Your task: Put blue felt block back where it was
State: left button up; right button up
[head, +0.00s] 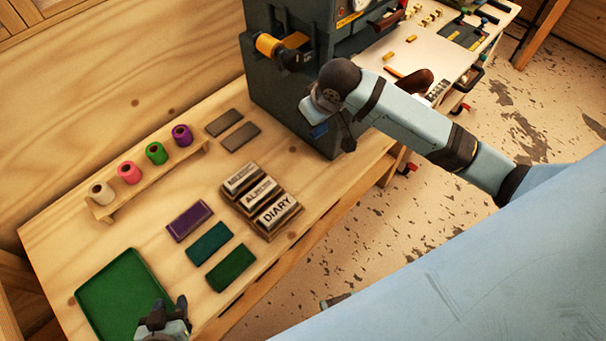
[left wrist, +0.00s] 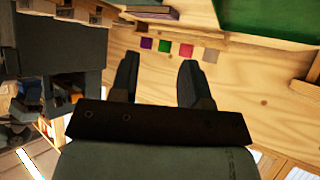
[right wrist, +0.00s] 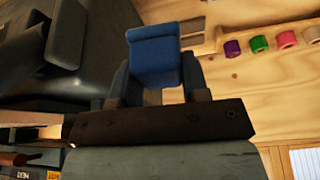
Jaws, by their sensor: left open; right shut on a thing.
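The blue felt block (right wrist: 153,62) is in my right gripper (right wrist: 158,88), between its two fingers in the right wrist view. In the head view a small dark-blue part of the block (head: 319,131) shows under my right wrist, in front of the dark machine; my right gripper there (head: 332,132) is partly hidden by its own wrist. My left gripper (head: 163,314) is open and empty, by the right edge of the green tray (head: 110,290). Its parted fingers (left wrist: 160,64) show in the left wrist view.
A rack (head: 150,180) holds beige, pink, green and purple rolls. Purple (head: 189,220), teal (head: 209,243) and green (head: 231,268) blocks lie beside a holder of lettered plates (head: 262,203). Two grey bars (head: 232,130) lie near the dark machine (head: 285,95).

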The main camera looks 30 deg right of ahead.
pick_arm(q)
notch_tip(320, 180, down, 3)
jog(key=shift+w+d+r+b, duration=0.1)
jog(key=shift+d+r+b, duration=0.05)
jog(key=shift+b, duration=0.8)
jog(key=shift+f, duration=0.2)
pick_arm(e)
jog(key=shift+n+y, duration=0.3)
jog(key=shift+n, duration=0.3)
jog(key=f, duration=0.7)
jog(key=w+f, duration=0.1)
jog(key=f, duration=1.3)
jog(key=shift+w+d+f, duration=0.15)
jog(key=shift+w+f, duration=0.05)
jog(key=shift+w, duration=0.05)
notch_tip(320, 180, down, 4)
jog(key=shift+r, duration=0.15)
pick_arm(q)
jog(key=shift+r, duration=0.15)
pick_arm(e)
jog(key=o, duration=0.9)
jog(key=shift+f, duration=0.25)
